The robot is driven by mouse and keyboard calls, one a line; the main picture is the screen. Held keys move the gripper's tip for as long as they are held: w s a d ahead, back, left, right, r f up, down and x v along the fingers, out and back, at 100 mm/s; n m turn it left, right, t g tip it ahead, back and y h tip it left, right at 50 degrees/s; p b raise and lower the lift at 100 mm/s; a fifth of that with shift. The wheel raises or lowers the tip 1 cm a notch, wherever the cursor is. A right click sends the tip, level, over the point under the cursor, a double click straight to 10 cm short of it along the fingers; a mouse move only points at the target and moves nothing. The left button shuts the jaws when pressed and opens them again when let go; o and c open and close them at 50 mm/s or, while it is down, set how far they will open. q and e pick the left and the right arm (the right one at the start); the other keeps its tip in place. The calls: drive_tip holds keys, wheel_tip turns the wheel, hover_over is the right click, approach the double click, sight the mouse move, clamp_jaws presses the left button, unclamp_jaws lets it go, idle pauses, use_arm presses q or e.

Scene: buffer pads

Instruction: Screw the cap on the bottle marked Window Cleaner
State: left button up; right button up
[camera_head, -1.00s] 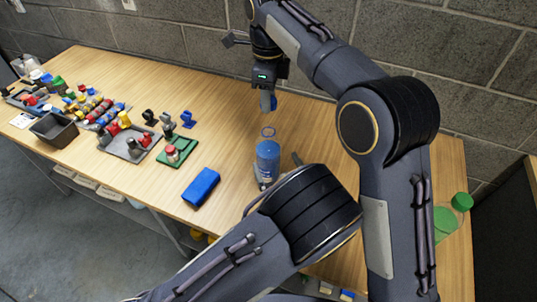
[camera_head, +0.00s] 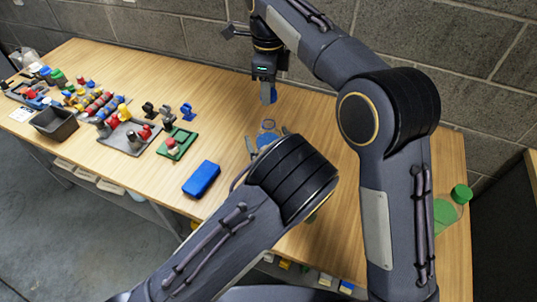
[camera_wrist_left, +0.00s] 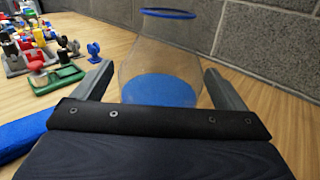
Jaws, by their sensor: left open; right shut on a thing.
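A clear bottle with blue liquid and a blue ring at its open neck (camera_head: 267,137) stands upright on the table. My left arm hides its lower part in the head view, and no label is readable. In the left wrist view the bottle (camera_wrist_left: 160,85) is between the fingers of my left gripper (camera_wrist_left: 160,92), which is open, with gaps visible on both sides. The left fingertips also show in the head view (camera_head: 267,140). My right gripper (camera_head: 267,84) is above and behind the bottle, shut on a blue cap (camera_head: 271,95), apart from the neck.
A blue block (camera_head: 201,179) lies left of the bottle. A green tray (camera_head: 165,146) with small parts, grey trays and a dark bin (camera_head: 54,124) are further left. A green-capped bottle (camera_head: 446,212) stands at the right, partly behind my right arm.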

use_arm(q)
drive_tip(key=c, duration=1.4)
drive_tip(key=shift+c, duration=0.3)
use_arm(e)
hover_over(268, 119)
drive_tip(key=shift+f, duration=2.5)
drive_tip(key=shift+f, duration=0.9)
drive_tip(key=shift+f, duration=0.6)
use_arm(q)
drive_tip(key=c, duration=0.5)
use_arm(e)
drive_tip(key=o, duration=0.7)
drive_tip(key=shift+o, duration=1.2)
